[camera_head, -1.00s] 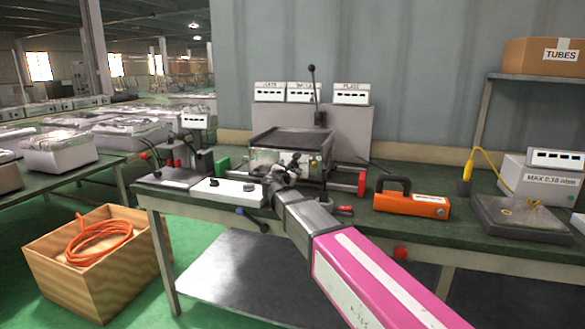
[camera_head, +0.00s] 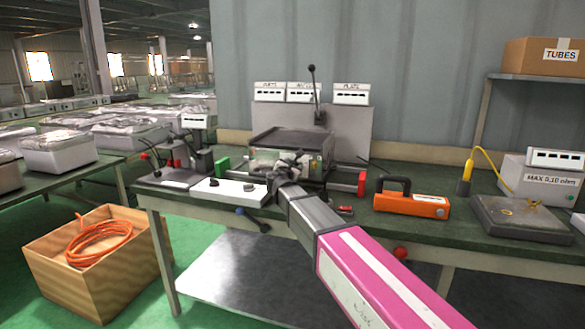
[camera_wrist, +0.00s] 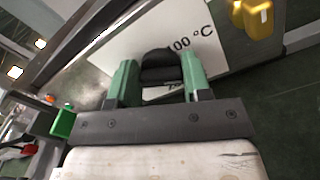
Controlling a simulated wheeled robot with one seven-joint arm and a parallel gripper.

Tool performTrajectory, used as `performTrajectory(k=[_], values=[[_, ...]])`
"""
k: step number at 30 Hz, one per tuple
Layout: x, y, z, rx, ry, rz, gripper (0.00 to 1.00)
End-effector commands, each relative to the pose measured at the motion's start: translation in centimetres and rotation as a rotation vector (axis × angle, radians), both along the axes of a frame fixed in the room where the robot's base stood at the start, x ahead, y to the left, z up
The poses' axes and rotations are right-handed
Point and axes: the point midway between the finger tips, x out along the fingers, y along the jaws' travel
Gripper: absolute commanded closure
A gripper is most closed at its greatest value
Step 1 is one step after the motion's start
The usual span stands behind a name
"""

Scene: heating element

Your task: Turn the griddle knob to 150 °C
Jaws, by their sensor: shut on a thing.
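The griddle (camera_head: 295,138) is a dark flat plate on a metal body at the middle of the bench. In the wrist view, the black griddle knob (camera_wrist: 158,65) stands on a white panel (camera_wrist: 120,57). The panel's printing reads "100 °C" beside the knob; other lettering is partly covered by a finger. My gripper (camera_wrist: 160,77) has one green finger on each side of the knob and is shut on it. In the head view my gripper (camera_head: 287,168) is at the front of the griddle, and the arm hides the knob. I cannot tell the knob's exact setting.
A white box with black knobs (camera_head: 228,192) sits left of my gripper. An orange handled tool (camera_head: 412,205) lies to the right. A grey scale-like plate (camera_head: 520,219) is farther right. A wooden crate with orange cable (camera_head: 115,275) stands on the floor at left.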

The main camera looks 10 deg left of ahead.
Motion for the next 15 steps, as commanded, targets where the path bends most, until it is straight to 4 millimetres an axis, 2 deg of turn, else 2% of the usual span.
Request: performTrajectory(k=[6,15], values=[[-0.03,-0.09,-0.04,0.105,-0.008,-0.001,0.79],[-0.04,-0.11,-0.05,0.121,-0.009,-0.001,0.79]])
